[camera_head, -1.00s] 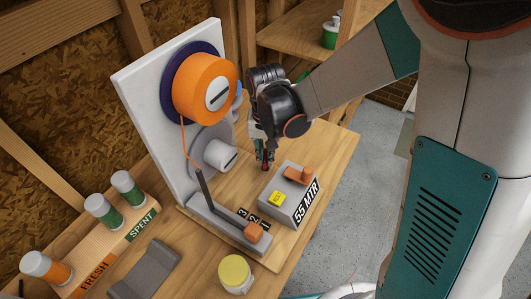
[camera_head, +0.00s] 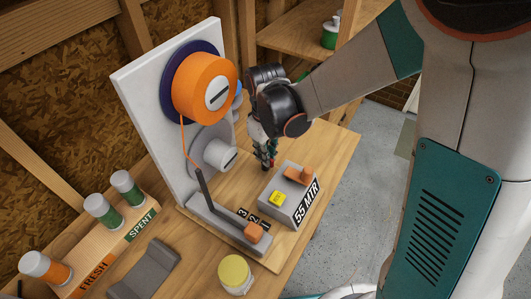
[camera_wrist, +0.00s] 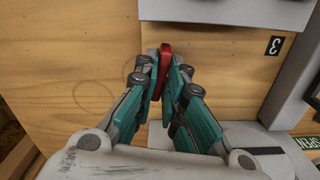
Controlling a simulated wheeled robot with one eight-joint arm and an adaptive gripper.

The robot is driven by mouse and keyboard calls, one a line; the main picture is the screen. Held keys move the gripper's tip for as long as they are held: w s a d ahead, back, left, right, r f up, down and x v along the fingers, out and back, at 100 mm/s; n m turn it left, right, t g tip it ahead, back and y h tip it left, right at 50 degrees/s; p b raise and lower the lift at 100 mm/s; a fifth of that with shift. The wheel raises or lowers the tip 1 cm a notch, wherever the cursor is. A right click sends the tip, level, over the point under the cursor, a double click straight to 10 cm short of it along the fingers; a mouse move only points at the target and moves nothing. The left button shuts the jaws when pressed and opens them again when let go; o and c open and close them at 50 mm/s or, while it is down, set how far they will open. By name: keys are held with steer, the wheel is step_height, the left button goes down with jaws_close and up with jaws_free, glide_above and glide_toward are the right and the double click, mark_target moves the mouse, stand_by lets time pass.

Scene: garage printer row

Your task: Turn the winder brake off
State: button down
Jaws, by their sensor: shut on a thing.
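The winder stands on the wooden bench, with a white upright panel (camera_head: 150,110), an orange spool (camera_head: 205,88) and a lower grey hub (camera_head: 219,155). My gripper (camera_head: 268,158) points down between the panel and the grey box. In the wrist view my gripper (camera_wrist: 163,78) has its teal fingers closed on a narrow red lever (camera_wrist: 165,54), whose far end sticks out past the fingertips. I take this lever to be the winder brake. Its lower part is hidden between the fingers, and the arm hides much of it in the head view.
A grey box (camera_head: 286,203) marked "55 MTR" carries an orange lever (camera_head: 298,176) and a yellow button (camera_head: 277,198). A dark rod (camera_head: 203,191) stands beside number tags. A yellow-lidded jar (camera_head: 235,273) and racks of spent and fresh canisters (camera_head: 126,188) stand nearby.

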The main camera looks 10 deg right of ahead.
steer(key=shift+n, duration=1.1)
steer(key=c, duration=1.7)
jaws_free()
steer(key=shift+r, duration=3.75)
